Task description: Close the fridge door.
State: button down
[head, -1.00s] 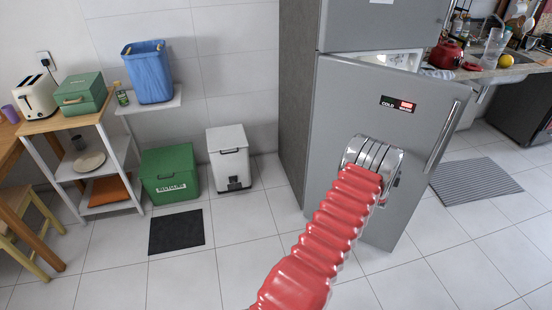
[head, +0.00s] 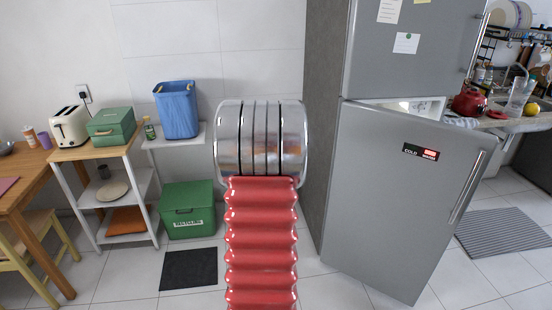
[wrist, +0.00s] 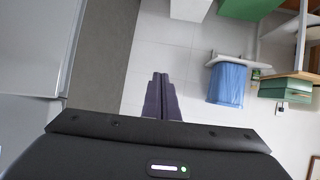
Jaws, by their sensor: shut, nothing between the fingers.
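The fridge's grey lower door (head: 395,205) stands ajar, swung out from the fridge body with its handle (head: 468,188) at the right edge. A pale gap into the fridge (head: 425,106) shows above it. The upper door (head: 415,50) looks shut. In the wrist view, my gripper's dark fingers (wrist: 160,80) are together and empty, over floor tiles beside the fridge's dark side (wrist: 105,50). In the head view, my red and silver arm rises left of the fridge and hides the gripper. The arm looks clear of the door.
A green recycling box (head: 188,210), a blue bin (head: 177,110) on a shelf, and a wooden-topped stand (head: 75,153) are on the left. A dark mat (head: 189,269) lies on the floor. A counter (head: 520,121) and a striped mat (head: 505,235) are at the right.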

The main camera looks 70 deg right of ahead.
jog(key=w+a+r+n+t+y, duration=0.1)
jog(key=w+a+r, duration=0.3)
jog(key=a, duration=0.5)
jog(key=w+a+r+n+y, duration=0.1)
jog(key=w+a+n+y, duration=0.1)
jog(key=w+a, duration=0.55)
jog(key=w+a+r+n+t+y, duration=0.1)
jog(key=w+a+r, duration=0.25)
jog(key=a, duration=0.75)
jog(key=a+n+y, duration=0.3)
jog(key=a, duration=1.7)
jog(key=s+a+f+n+y, duration=0.1)
jog(key=s+a+n+y, duration=0.1)
jog(key=s+a, duration=0.5)
jog(key=s+a+f+n+g+y, duration=0.1)
jog(key=s+a, duration=0.7)
jog(key=a, duration=0.8)
jog(key=n+y, duration=0.1)
jog(key=n, duration=0.1)
jog(key=shift+f+n+y, duration=0.15)
jog(key=shift+n+y, duration=0.15)
jog(key=shift+n, duration=0.1)
jog(key=shift+d, duration=0.1)
